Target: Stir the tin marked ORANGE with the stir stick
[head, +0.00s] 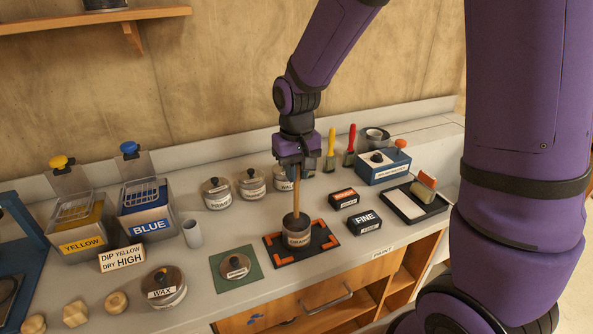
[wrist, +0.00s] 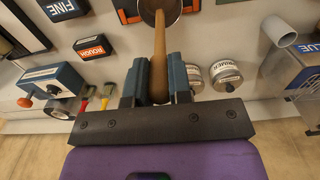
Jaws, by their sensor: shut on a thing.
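The tin marked ORANGE (head: 298,238) stands open on a black mat with orange corner marks (head: 272,253) in the head view. Its top also shows at the top edge of the wrist view (wrist: 172,18). My gripper (head: 297,170) is above the tin, shut on the wooden stir stick (head: 297,198). In the wrist view my gripper (wrist: 159,85) has the stick (wrist: 158,50) between its two fingers. The stick stands nearly upright and its lower end is inside the tin, hidden from view. A lid (head: 235,266) lies on a green mat left of the tin.
Lidded tins (head: 216,193) stand behind. The WAX tin (head: 167,287) is front left, near the YELLOW (head: 82,244) and BLUE (head: 150,225) tubs. ROUGH (head: 344,198) and FINE (head: 363,221) boxes and a black tray (head: 433,205) lie to the right.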

